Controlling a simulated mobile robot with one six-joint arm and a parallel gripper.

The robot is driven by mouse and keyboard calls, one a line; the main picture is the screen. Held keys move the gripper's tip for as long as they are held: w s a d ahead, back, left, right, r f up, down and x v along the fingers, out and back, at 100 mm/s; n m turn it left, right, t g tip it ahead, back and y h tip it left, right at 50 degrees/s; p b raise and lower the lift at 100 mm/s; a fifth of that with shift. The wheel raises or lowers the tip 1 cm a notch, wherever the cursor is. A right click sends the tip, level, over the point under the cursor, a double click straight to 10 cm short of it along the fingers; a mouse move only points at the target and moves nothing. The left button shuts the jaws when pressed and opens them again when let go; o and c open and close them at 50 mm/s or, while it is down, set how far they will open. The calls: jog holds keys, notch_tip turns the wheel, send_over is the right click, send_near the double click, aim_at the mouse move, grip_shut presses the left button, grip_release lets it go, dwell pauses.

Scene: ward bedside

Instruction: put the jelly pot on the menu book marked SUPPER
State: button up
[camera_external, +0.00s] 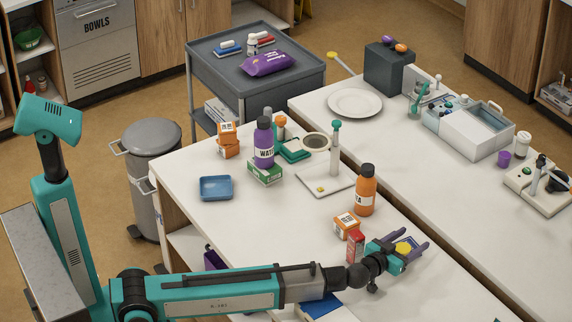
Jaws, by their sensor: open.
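My gripper (410,239) has purple fingers and is low over the front right of the near table, with the fingers apart. A small yellow round thing (404,248) shows between the fingers. It may be the jelly pot, but I cannot tell, nor whether the fingers touch it. A blue flat item (322,306), possibly a book, lies at the front edge, partly hidden by my arm. I cannot read SUPPER on anything. A small purple cup (504,159) stands on the far table at the right.
Orange boxes (346,225), a red box (355,246) and an orange bottle (366,190) stand close left of my gripper. A purple bottle (264,142), blue tray (216,188) and dispenser stand (325,180) are farther back. The near table (275,230) is clear in its middle.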

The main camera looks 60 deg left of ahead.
aim_at(403, 245)
jog(key=shift+s+f, duration=0.2)
jog(key=shift+f, duration=0.25)
jog(key=shift+r+p, duration=0.3)
jog(key=shift+p, duration=0.55)
jog(key=shift+s+f, duration=0.1)
jog(key=shift+s, duration=0.1)
jog(key=shift+r+b+v, duration=0.2)
jog(key=shift+b+v, duration=0.25)
jog(key=shift+v, duration=1.2)
jog(key=shift+r+b+v, duration=0.15)
jog(key=shift+b+v, duration=0.3)
jog(key=shift+v, duration=1.2)
jog(key=shift+d, duration=0.15)
jog(key=shift+r, duration=0.15)
